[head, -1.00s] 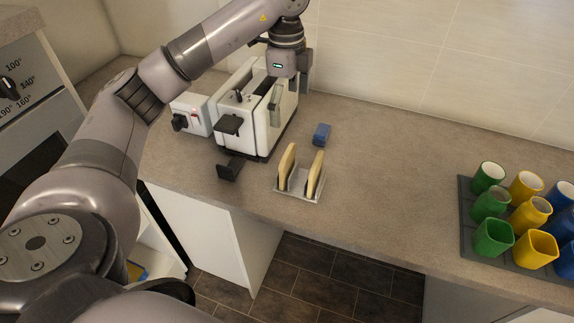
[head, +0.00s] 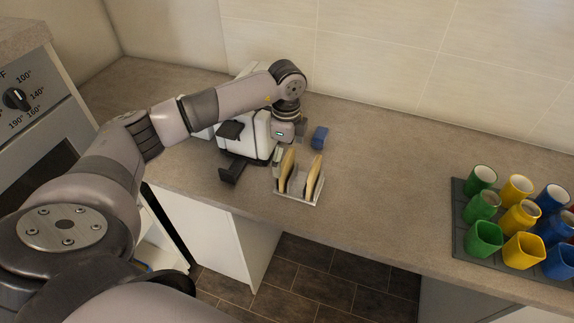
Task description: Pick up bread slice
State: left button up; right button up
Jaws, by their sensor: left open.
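Two bread slices stand upright in a small light rack (head: 299,198) on the counter. The left bread slice (head: 286,172) is nearest my gripper, and the right bread slice (head: 314,174) stands beside it. My left gripper (head: 281,155) is open and points down just behind and above the left slice. Its fingertips are small in view, and I cannot tell whether they touch the slice. My right gripper is not in view.
A white toaster (head: 250,140) with dark levers stands left of the rack, partly hidden by my left arm. A blue block (head: 319,137) lies behind the rack. A dark tray (head: 461,226) with several colored cups is at right. The counter between is clear.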

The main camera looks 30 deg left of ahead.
aim_at(287, 169)
pick_arm(q)
jog(key=shift+f+p, duration=0.45)
jog(key=shift+f, duration=1.15)
jog(key=c, duration=0.9)
jog(key=shift+r, duration=0.1)
jog(key=shift+c, duration=0.2)
